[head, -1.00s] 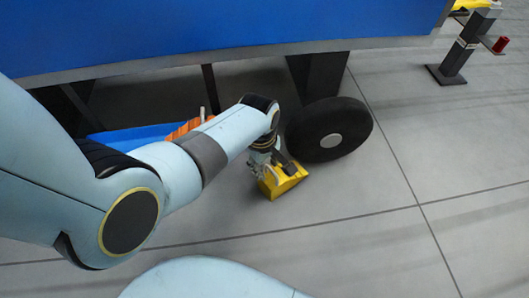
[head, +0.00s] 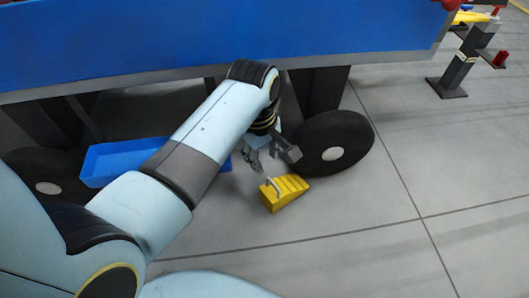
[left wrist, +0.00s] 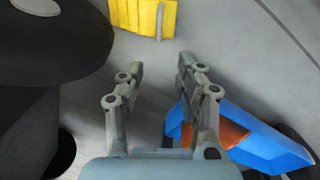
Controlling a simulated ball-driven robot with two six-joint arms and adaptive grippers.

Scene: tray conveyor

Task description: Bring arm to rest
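My left gripper (head: 272,160) is in the head view, above the floor beside the black wheel of the blue machine. In the left wrist view its two fingers (left wrist: 160,75) are spread apart with nothing between them. A yellow ribbed wedge (head: 285,192) with a light handle lies on the floor just in front of the gripper, apart from it. The wedge also shows at the top of the left wrist view (left wrist: 142,14). My right gripper is not in view.
The blue machine (head: 200,35) spans the top, with a black wheel (head: 330,142) close to my left gripper. A blue tray (head: 110,160) lies under it; an orange thing (left wrist: 220,135) shows inside it in the wrist view. A dark post (head: 460,65) stands at right. The right floor is clear.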

